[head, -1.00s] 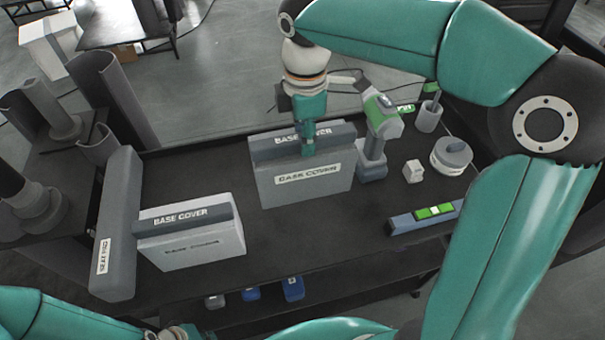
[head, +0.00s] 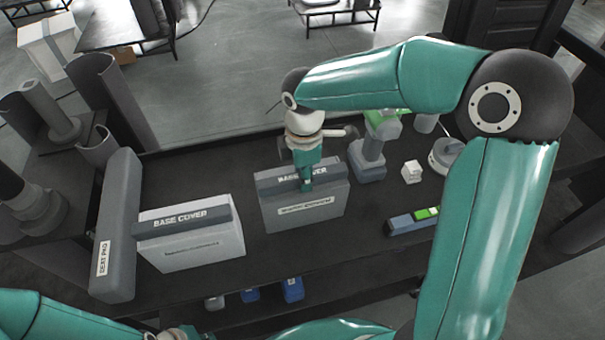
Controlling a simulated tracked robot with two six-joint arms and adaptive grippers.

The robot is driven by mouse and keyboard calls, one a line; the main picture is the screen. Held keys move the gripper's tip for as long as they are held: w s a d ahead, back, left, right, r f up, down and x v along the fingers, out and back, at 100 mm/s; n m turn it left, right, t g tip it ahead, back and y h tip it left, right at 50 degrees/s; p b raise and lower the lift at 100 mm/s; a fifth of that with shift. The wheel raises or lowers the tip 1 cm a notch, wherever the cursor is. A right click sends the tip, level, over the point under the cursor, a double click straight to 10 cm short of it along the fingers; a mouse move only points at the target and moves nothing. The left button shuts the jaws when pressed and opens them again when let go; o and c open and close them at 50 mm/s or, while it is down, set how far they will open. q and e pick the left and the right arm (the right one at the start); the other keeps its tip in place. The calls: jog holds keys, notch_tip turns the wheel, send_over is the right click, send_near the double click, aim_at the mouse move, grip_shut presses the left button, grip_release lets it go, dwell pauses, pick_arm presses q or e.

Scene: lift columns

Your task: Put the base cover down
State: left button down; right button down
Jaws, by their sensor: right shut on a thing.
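A grey base cover (head: 280,211) with a white label on its front and a darker lettered top strip stands upright at the middle of the dark table (head: 320,252). My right gripper (head: 306,186) comes down from above and is shut on its top part, hiding some of the lettering. Its lower edge is at or very close to the table top; I cannot tell whether it touches. A second base cover (head: 190,247), lighter with a dark top strip, stands to its left. My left gripper (head: 176,334) is only partly seen at the bottom edge, away from both covers.
A green and grey tool (head: 370,160) stands just right of the held cover. Further right are a small white block (head: 411,171), a round grey part (head: 446,156) and a grey-blue bar (head: 405,223).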

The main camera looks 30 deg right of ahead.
jog(key=c, duration=0.8)
grip_release()
jog(key=shift+c, duration=0.2)
notch_tip(320, 180, up, 12)
